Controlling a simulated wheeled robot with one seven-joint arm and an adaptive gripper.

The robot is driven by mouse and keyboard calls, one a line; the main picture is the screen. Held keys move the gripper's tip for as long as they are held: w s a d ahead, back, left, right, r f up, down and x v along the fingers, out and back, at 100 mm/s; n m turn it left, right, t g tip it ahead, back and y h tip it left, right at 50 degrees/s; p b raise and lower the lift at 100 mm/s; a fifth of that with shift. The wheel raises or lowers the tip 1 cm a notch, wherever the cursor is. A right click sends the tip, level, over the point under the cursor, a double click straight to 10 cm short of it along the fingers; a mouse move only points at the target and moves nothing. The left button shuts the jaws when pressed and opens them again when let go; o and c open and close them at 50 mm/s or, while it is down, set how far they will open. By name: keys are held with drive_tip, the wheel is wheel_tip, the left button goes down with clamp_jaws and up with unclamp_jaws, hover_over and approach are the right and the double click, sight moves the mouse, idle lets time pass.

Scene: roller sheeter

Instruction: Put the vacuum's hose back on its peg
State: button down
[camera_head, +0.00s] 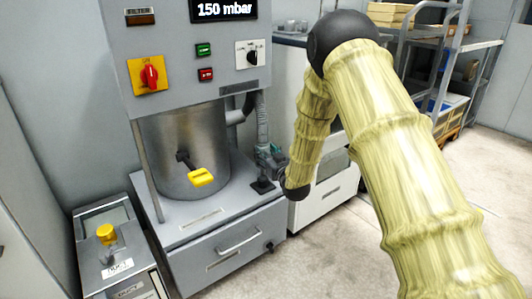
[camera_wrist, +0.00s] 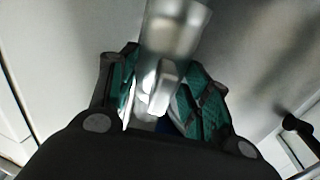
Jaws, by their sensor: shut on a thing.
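The vacuum (camera_head: 205,75) is a grey cabinet with a metal canister (camera_head: 185,150) and a display reading 150 mbar. Its grey hose (camera_head: 262,118) hangs down the canister's right side. My gripper (camera_head: 270,160) is at the hose's lower end, partly hidden by my arm. In the wrist view, the green-padded fingers of my gripper (camera_wrist: 162,98) are shut around a grey, shiny tube-like part of the hose (camera_wrist: 175,30). A small black piece (camera_head: 262,187) is on the ledge just below the gripper; I cannot tell whether it is the peg.
A yellow-handled latch (camera_head: 201,177) sticks out from the canister. A drawer (camera_head: 235,245) with a handle is under the ledge. A small box with a yellow knob (camera_head: 107,234) stands at left. A white cabinet (camera_head: 325,190) is close on the right, with shelving (camera_head: 460,45) behind.

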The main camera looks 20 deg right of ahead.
wheel_tip(320, 180, down, 3)
drive_tip(key=shift+f+b, duration=0.15)
drive_tip(key=shift+b, duration=0.85)
drive_tip(key=shift+f, duration=0.8)
drive_tip(key=shift+f+p, duration=0.1)
drive_tip(key=shift+p, duration=0.25)
drive_tip(key=shift+f+b, duration=0.6)
drive_tip(key=shift+f, duration=1.7)
idle(1.8)
drive_tip(key=c, duration=0.6)
unclamp_jaws()
drive_tip(key=shift+s, duration=0.1)
